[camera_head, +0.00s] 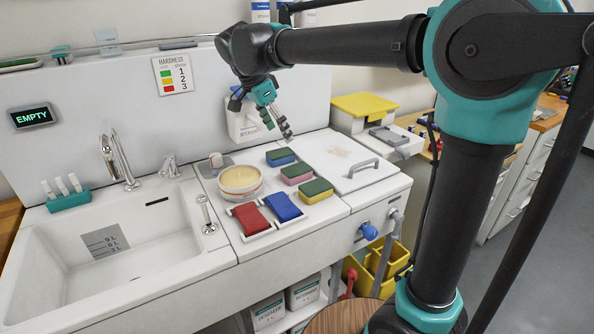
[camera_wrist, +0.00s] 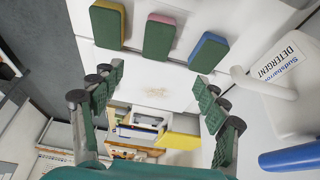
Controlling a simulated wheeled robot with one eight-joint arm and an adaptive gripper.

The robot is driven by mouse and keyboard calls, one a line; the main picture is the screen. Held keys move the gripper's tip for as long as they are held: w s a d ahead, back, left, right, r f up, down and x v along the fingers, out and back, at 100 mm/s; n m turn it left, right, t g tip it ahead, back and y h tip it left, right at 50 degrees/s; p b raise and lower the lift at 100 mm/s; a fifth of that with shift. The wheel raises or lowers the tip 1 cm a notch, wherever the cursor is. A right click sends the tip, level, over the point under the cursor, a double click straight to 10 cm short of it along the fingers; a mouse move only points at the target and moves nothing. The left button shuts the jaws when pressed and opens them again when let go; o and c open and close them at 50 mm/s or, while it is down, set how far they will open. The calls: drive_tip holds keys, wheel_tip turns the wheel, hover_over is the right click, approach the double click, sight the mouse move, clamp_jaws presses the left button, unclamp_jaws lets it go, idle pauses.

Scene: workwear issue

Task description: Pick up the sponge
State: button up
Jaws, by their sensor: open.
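Three green-topped sponges lie in a row on the white counter. The blue-based sponge (camera_head: 280,157) is at the back, the pink-based sponge (camera_head: 297,174) in the middle and the yellow-based sponge (camera_head: 316,191) at the front. All three show along the top of the wrist view: yellow-based (camera_wrist: 107,25), pink-based (camera_wrist: 159,37) and blue-based (camera_wrist: 208,52). My gripper (camera_head: 277,122) is open and empty, above the counter near the blue-based sponge. Its spread green-padded fingers (camera_wrist: 158,95) show in the wrist view, apart from the sponges.
A round tub (camera_head: 240,181) and red (camera_head: 251,218) and blue (camera_head: 282,206) pads are beside the sponges. A white handled lid (camera_head: 345,182) lies right. A detergent bottle (camera_head: 242,124) stands behind my gripper; the sink (camera_head: 55,245) is left.

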hover_over(296, 169)
drive_tip(key=a, duration=0.2)
drive_tip(key=f, duration=0.9)
drive_tip(key=shift+s+d+f, duration=0.15)
drive_tip(key=shift+d+f, duration=0.05)
drive_tip(key=shift+f, duration=0.05)
drive_tip(key=shift+s+x, duration=0.2)
drive_tip(key=shift+x, duration=1.2)
drive_tip(key=shift+s+x, duration=0.15)
drive_tip(key=shift+x, duration=1.25)
drive_tip(key=shift+f, duration=0.3)
drive_tip(key=c, duration=0.8)
